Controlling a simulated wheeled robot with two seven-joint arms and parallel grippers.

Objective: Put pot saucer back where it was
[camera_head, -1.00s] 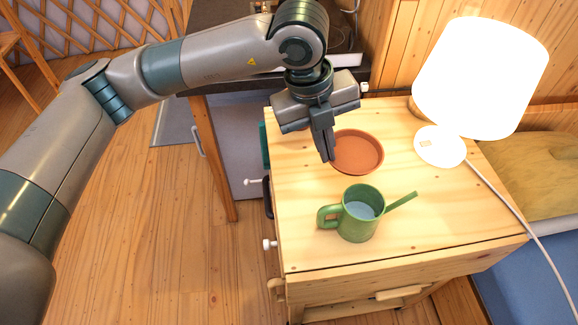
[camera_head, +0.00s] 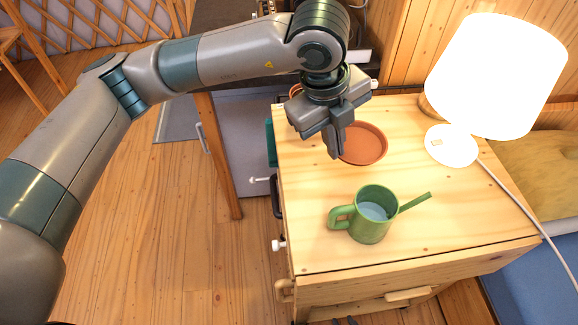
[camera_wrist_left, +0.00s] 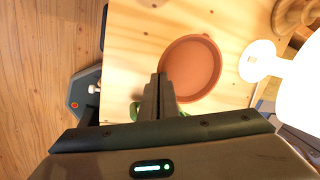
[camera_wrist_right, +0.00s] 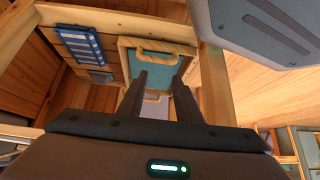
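The pot saucer (camera_head: 366,146) is a shallow round terracotta dish over the back of the wooden cabinet top (camera_head: 450,215). It also shows in the left wrist view (camera_wrist_left: 195,68). My left gripper (camera_head: 336,156) is at its left rim with its fingers close together (camera_wrist_left: 160,82), shut on that rim. Its fingers hide the gripped part, and I cannot tell whether the saucer touches the wood. My right gripper (camera_wrist_right: 158,82) is open and empty, low in front of the cabinet; only its fingertips show at the bottom edge of the head view.
A green watering can (camera_head: 370,214) stands in front of the saucer. A white lamp (camera_head: 451,146) with a cord stands at the right. An orange-brown rim (camera_head: 295,90) shows partly behind my left gripper. The cabinet top's front right is clear.

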